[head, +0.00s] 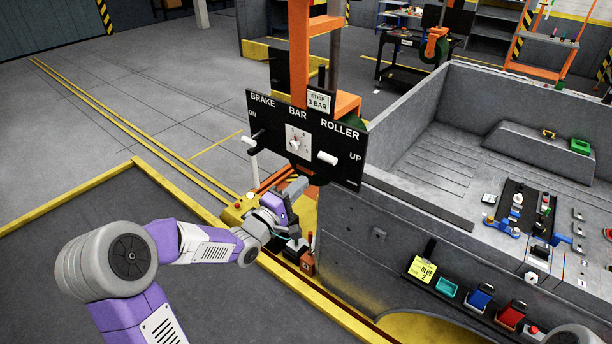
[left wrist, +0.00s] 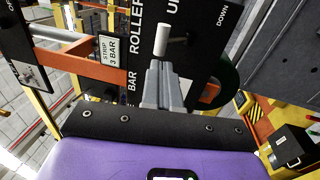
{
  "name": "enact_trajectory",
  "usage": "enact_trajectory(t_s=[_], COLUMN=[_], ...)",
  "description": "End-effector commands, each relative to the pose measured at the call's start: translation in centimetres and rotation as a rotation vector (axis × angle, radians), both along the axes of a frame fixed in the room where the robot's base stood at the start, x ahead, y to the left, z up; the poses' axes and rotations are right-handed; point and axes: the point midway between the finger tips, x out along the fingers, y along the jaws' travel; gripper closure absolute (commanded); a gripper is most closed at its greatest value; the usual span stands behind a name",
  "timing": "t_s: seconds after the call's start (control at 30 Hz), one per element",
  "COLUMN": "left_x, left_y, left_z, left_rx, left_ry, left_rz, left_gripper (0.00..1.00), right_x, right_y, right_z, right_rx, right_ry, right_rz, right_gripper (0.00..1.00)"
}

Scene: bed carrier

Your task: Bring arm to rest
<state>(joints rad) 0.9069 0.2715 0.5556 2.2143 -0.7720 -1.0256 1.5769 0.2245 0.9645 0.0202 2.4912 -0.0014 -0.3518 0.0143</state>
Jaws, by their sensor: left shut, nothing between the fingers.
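My left arm comes in from the left in the head view, with its purple wrist bent up below the black control panel (head: 268,120). My left gripper (head: 299,182) is shut and empty, its grey fingers pointing up under the panel's lower edge. In the left wrist view the closed fingertips (left wrist: 158,66) are just below the white roller lever (left wrist: 163,40) in the picture; I cannot tell if they touch it. That roller lever (head: 327,158) sticks out near the panel's right side in the head view. My right gripper is not in view.
Yellow rails (head: 330,305) edge the floor. Open floor lies at the left.

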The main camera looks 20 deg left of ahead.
Motion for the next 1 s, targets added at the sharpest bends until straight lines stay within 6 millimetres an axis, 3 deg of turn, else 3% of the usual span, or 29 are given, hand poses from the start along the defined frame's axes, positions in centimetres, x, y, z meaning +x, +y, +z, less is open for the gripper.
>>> enact_trajectory(t_s=[0.1,0.3,0.57,0.67,0.77,0.87,1.0], left_x=[-2.5,-5.3,-6.1,-5.8,-5.0,-4.3,-4.7], left_y=[0.6,1.3,1.4,1.3,0.8,-0.6,-4.1], left_z=[-0.6,-1.2,-1.3,-2.6,-6.6,-13.3,-23.7], left_rx=[0.002,0.0,-0.002,0.006,0.042,0.118,0.272], left_ry=[0.002,0.002,0.0,0.02,0.09,0.215,0.432], left_rz=[0.001,0.003,0.001,0.008,0.031,0.044,-0.009], left_gripper=[1.0,1.0,1.0,1.0,1.0,1.0,1.0], right_x=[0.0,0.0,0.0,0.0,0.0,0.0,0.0], right_y=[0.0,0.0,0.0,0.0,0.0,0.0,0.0], right_z=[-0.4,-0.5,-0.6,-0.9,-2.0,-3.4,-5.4], right_rx=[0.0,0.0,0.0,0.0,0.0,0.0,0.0], right_ry=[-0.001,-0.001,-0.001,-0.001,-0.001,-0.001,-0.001], right_rz=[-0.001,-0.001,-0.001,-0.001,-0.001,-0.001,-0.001], right_gripper=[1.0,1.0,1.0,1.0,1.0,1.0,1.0])
